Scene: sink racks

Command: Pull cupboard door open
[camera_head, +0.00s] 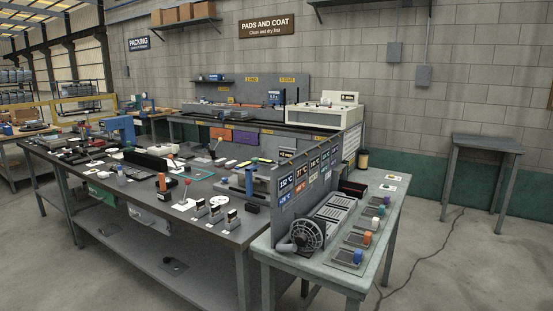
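I see no cupboard door that I can make out in the head view. A pale unit with stacked horizontal fronts (351,148) stands at the end of the back bench, partly hidden by an upright grey panel; I cannot tell whether it has a door. Neither of my grippers shows in this view.
A long grey workbench (120,205) with many small tools and parts fills the left and middle. A side table (388,219) with a fan and coloured blocks stands at front right. A small empty table (486,146) stands by the wall. A cable (425,255) crosses open floor at right.

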